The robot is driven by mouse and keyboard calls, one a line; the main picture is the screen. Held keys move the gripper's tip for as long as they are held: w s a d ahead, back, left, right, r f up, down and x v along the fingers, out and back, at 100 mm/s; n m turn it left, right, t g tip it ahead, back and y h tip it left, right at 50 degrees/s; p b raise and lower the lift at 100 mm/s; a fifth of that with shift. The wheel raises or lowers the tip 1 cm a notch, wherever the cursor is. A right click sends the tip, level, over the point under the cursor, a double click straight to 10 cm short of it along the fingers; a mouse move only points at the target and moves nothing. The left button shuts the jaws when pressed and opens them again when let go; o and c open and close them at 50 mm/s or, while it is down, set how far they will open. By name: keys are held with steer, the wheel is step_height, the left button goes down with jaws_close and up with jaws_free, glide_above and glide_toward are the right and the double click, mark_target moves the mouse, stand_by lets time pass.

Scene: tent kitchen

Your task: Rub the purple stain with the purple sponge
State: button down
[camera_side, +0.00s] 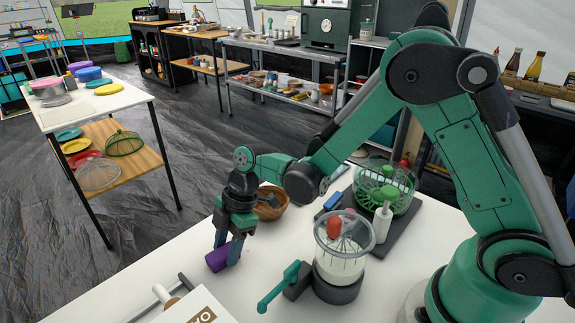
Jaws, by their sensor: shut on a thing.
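My gripper (228,250) points down over the left part of the white worktop (175,260). It is shut on the purple sponge (215,259), a small block between its fingertips. The sponge is low, at or very near the worktop surface; I cannot tell if it touches. I cannot make out the purple stain in this view; the sponge or gripper may be hiding it.
A wooden bowl (270,206) stands just behind my gripper. To the right are a clear mixer jar (340,262) with a green crank handle (279,288), a white bottle (382,222) and a green basket (398,190). A white box (196,308) lies in front. The worktop left of the sponge is clear.

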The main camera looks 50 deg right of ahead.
mark_target(246, 245)
steer(key=shift+d, duration=2.4)
step_height(246, 245, up, 8)
steer(key=shift+a+f, duration=0.1)
steer(key=shift+f, duration=3.65)
steer(key=shift+a+f, duration=0.3)
steer(key=shift+a, duration=3.15)
steer(key=shift+d, duration=3.15)
steer(key=shift+v, duration=1.25)
steer(key=shift+a+r, duration=0.2)
steer(key=shift+r, duration=2.75)
